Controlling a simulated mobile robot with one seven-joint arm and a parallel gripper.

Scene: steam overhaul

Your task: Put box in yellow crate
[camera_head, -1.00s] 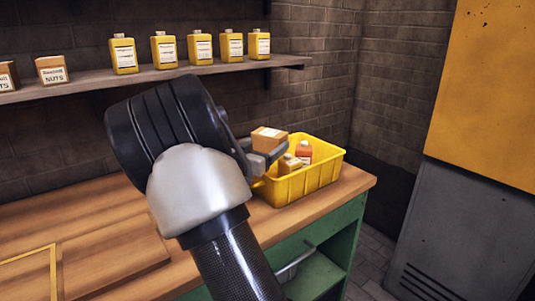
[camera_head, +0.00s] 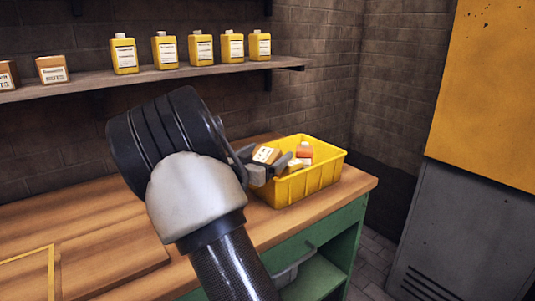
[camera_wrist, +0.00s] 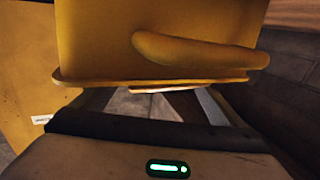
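The yellow crate (camera_head: 312,180) stands on the right end of the wooden workbench and fills the upper part of the wrist view (camera_wrist: 90,40). A small brown box with a white label (camera_head: 266,154) sits tilted at the crate's left side, partly hidden by my gripper. My gripper (camera_head: 268,169) is at the crate's left rim, just in front of the box. Its fingers are spread, and the wrist view shows a gap with no box between them. Whether a finger still touches the box cannot be told.
An orange-brown bottle (camera_head: 304,151) and another small item are in the crate. A shelf (camera_head: 190,72) above holds several yellow bottles and brown boxes. A grey and yellow cabinet (camera_head: 465,220) stands at the right.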

